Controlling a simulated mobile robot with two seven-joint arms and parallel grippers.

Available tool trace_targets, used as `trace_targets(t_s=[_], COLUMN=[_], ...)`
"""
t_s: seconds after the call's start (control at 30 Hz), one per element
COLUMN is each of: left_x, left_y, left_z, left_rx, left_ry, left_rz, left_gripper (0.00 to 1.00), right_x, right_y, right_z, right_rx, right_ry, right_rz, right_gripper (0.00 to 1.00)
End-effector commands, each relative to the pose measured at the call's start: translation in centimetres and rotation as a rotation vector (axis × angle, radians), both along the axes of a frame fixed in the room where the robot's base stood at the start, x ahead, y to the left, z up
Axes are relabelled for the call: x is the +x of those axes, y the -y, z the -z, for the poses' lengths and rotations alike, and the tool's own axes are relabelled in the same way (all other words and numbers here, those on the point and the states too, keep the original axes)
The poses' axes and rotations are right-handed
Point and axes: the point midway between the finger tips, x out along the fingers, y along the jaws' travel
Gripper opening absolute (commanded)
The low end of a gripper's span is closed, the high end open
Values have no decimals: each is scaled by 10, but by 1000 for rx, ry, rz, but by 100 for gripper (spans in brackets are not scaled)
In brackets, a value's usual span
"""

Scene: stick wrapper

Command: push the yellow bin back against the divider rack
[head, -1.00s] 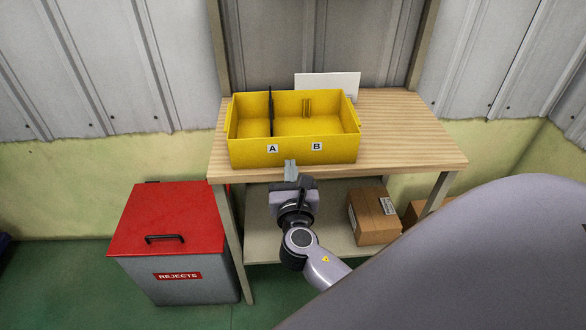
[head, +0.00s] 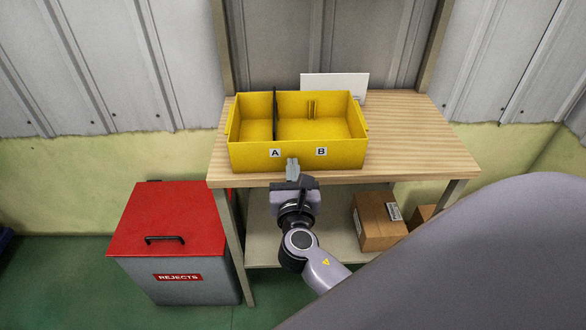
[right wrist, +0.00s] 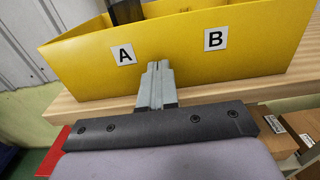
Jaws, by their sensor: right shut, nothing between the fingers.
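The yellow bin (head: 340,158) stands upright on the wooden table, with labels A and B on its front wall and a black divider (head: 275,118) inside. My right gripper (head: 292,162) is shut and empty, its fingertips in front of the bin's front wall, below and between the labels. In the right wrist view the fingertips (right wrist: 158,66) overlap the yellow front wall (right wrist: 190,75); I cannot tell whether they touch it. A white panel (head: 336,84) shows behind the bin; I cannot tell whether it is part of the divider rack. My left gripper is not in view.
The table top (head: 420,145) is bare to the right of the bin. A red-lidded rejects box (head: 168,222) stands left of the table. Cardboard boxes (head: 378,222) sit on the lower shelf. The corrugated wall is close behind the table.

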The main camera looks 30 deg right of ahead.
Motion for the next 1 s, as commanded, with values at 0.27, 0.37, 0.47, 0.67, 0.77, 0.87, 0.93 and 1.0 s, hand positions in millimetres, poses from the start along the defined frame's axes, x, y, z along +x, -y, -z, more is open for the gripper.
trace_targets(t_s=[0.27, 0.37, 0.47, 0.67, 0.77, 0.87, 0.93, 1.0], left_x=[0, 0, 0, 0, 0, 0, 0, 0], left_y=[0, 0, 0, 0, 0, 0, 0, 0], left_z=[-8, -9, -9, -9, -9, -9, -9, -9], left_rx=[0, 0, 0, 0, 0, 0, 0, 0], left_ry=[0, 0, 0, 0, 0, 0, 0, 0], left_rz=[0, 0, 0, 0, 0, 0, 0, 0], left_gripper=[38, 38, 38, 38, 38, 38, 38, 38], right_x=[28, 40, 47, 48, 48, 48, 48, 48], right_y=[17, 25, 29, 30, 30, 30, 30, 31], right_z=[-2, -1, -1, 0, 0, 0, 0, 0], right_rx=[-3, -2, 0, 1, 1, 0, 0, 0], right_ry=[1, 2, 0, 1, 1, 0, 0, 0], right_rz=[1, 0, 1, 1, 1, 1, 0, 0], right_gripper=[0, 0, 0, 0, 0, 0, 0, 0])
